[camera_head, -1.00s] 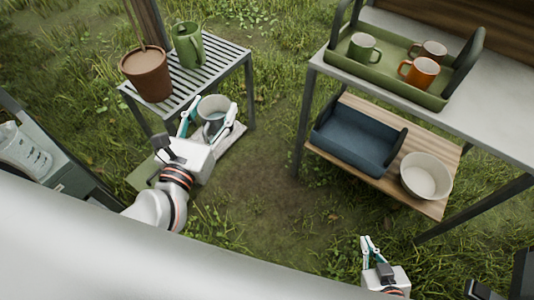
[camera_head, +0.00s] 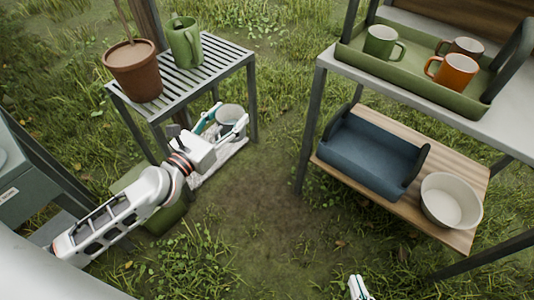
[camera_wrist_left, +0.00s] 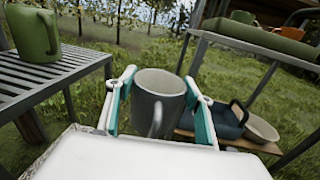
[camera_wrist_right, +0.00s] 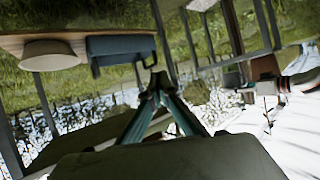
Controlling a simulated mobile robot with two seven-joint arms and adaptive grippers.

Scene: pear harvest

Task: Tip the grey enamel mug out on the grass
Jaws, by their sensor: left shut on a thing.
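The grey enamel mug (camera_head: 231,120) is held upright in my left gripper (camera_head: 226,124), beside the slatted table's right side and below its top. In the left wrist view the mug (camera_wrist_left: 158,98) sits between the two teal-padded fingers, handle towards the camera. My right gripper (camera_head: 358,289) shows at the bottom edge of the head view. In the right wrist view its fingers (camera_wrist_right: 158,82) meet at the tips with nothing between them.
The slatted table (camera_head: 212,84) holds a potted plant (camera_head: 134,74) and a green jug (camera_head: 186,46). At right, a shelf unit carries a green tray (camera_head: 420,82) with several mugs, and below it a blue tray (camera_head: 366,160) and a white bowl (camera_head: 450,202). Grass between them is open.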

